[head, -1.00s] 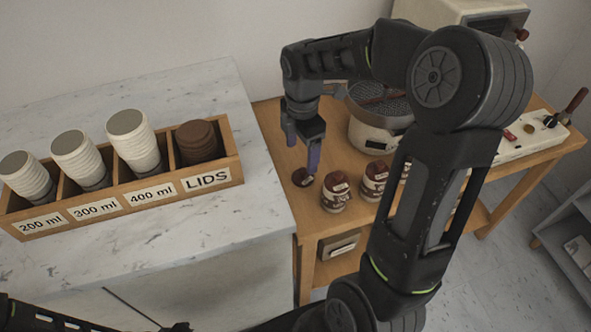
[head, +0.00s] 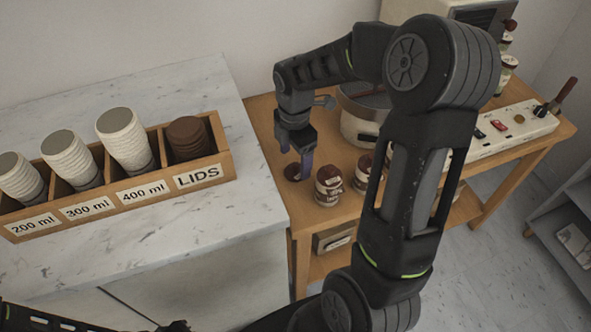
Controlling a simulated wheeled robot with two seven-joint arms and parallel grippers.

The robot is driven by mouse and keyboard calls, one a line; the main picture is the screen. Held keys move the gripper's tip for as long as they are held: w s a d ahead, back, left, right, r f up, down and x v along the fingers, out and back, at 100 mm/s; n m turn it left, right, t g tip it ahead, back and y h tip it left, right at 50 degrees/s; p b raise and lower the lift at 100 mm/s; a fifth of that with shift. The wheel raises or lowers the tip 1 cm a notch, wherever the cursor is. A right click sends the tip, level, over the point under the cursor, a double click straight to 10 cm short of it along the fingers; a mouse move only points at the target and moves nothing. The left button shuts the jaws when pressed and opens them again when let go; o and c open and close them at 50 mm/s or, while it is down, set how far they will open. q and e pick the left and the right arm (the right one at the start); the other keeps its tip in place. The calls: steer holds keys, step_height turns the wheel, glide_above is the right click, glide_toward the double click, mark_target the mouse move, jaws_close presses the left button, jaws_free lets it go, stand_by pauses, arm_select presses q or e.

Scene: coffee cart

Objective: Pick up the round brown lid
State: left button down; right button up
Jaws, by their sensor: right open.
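A small round brown lid (head: 292,172) lies on the wooden table, near its left end. My right gripper (head: 303,172) points down right at the lid, with its fingers partly in front of the lid's right side. It is open, and I cannot tell whether a finger touches the lid. More brown lids (head: 188,138) stand stacked in the crate compartment marked LIDS. My left gripper's fingers do not show.
Brown-and-white jars (head: 328,186) stand just right of the lid. A round appliance (head: 362,118) stands behind them. The wooden crate (head: 120,200) with white cup stacks is on the marble counter (head: 240,215) at left.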

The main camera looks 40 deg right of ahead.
mark_target(296, 164)
step_height(296, 164, down, 3)
steer(key=shift+d+f, duration=0.1)
steer(key=shift+f, duration=0.1)
steer(key=shift+c, duration=0.6)
steer(key=c, duration=1.3)
steer(key=shift+r, duration=0.1)
step_height(296, 164, up, 10)
steer(key=shift+f, duration=0.1)
stand_by(0.4)
